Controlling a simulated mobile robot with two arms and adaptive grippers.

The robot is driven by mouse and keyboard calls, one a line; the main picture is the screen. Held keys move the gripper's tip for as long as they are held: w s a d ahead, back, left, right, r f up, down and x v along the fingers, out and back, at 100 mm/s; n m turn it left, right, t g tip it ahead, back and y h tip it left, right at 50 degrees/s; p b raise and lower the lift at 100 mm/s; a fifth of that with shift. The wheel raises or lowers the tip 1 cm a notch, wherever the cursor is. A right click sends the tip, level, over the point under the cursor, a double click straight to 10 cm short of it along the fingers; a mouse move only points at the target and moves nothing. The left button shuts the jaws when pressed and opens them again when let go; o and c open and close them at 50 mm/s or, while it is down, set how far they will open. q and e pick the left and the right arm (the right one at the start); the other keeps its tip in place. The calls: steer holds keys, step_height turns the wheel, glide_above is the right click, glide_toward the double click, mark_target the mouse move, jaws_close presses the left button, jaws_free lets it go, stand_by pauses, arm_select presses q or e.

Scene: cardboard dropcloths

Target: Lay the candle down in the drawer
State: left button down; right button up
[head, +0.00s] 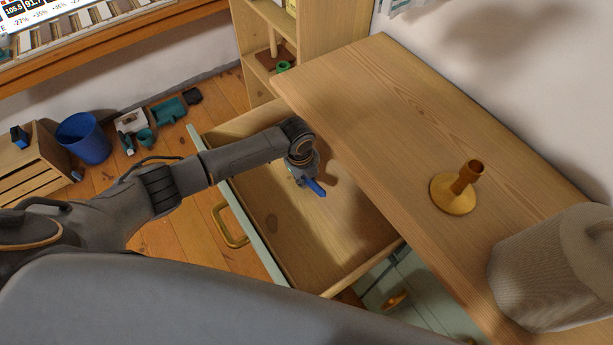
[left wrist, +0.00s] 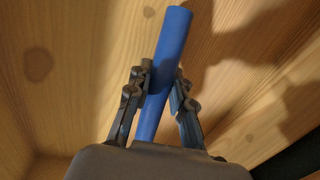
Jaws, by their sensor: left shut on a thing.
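The blue candle (head: 315,187) is in my left gripper (head: 304,180), inside the outline of the open drawer (head: 290,235). In the left wrist view the candle (left wrist: 171,50) stands between the two fingers of the left gripper (left wrist: 158,85), which are shut on it. It points out past the fingertips, slightly tilted, over bare wood. I cannot tell whether it touches the drawer bottom. The drawer is pulled out from under a wooden top and looks empty otherwise. My right gripper is not in view.
The wooden dresser top (head: 400,130) overhangs the drawer's right side. On it stand a brass candlestick (head: 455,190) and a ribbed grey object (head: 550,265). A shelf (head: 262,75) stands behind. A blue bucket (head: 83,138) and a wooden crate (head: 38,165) are on the floor at left.

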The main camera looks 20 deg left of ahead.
arm_select(q)
steer(key=c, duration=1.1)
jaws_free()
step_height(320, 180, up, 12)
steer(key=s, duration=0.1)
steer(key=shift+s+a, duration=0.3)
steer(key=shift+a, duration=0.1)
steer(key=shift+f, duration=0.1)
